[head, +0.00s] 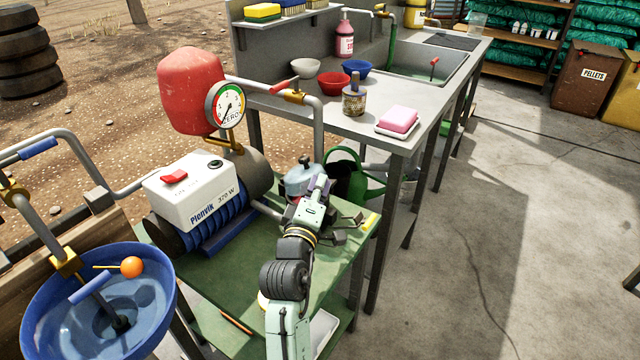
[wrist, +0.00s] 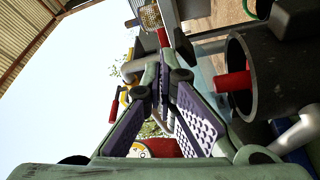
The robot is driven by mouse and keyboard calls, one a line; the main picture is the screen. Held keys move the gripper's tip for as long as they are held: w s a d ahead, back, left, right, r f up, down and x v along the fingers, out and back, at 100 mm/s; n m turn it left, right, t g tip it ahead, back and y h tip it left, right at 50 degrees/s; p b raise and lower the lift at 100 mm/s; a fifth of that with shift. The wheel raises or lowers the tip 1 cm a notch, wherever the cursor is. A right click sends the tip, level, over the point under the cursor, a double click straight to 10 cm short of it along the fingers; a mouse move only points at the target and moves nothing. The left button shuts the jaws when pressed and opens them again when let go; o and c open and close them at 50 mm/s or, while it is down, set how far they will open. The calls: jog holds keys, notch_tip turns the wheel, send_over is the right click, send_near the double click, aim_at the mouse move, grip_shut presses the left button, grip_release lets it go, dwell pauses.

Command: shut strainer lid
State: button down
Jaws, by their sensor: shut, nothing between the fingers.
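The strainer (head: 300,182) shows as a blue-grey rounded housing at the front end of the pump, on the green bench. My gripper overlaps its right side in the head view, and the lid's angle cannot be made out there. My gripper (head: 318,182) is shut and empty, close to the strainer; contact cannot be told. In the wrist view, the two purple-padded fingers of my gripper (wrist: 164,62) meet at their tips. A dark round part with an open hollow (wrist: 262,75) and a red piece lies to their right; I cannot tell whether it belongs to the strainer.
The pump's white box (head: 190,188), red tank (head: 190,90) and gauge (head: 224,103) stand left of my arm. A grey pipe (head: 318,125) rises behind the strainer. A green watering can (head: 368,185) is at right. The blue basin (head: 50,305) is at lower left. Open floor lies right.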

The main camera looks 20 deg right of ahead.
jog(key=v, duration=1.1)
notch_tip(320, 180, up, 6)
jog(key=m+g+h+p, duration=0.2)
jog(key=m+g+p, duration=0.2)
jog(key=m+g, duration=0.75)
send_over(316, 172)
jog(key=s+a, duration=0.2)
jog(key=s, duration=0.1)
jog(key=m+t, duration=0.3)
jog(key=m, duration=0.1)
jog(key=shift+w+t, duration=0.25)
jog(key=f+b, duration=0.2)
jog(key=shift+s+d+f, duration=0.2)
jog(key=shift+d+f, duration=0.15)
jog(key=shift+d, duration=0.05)
jog(key=shift+s+d+f+b, duration=0.25)
jog(key=shift+f+b, duration=0.15)
jog(key=shift+f, duration=0.15)
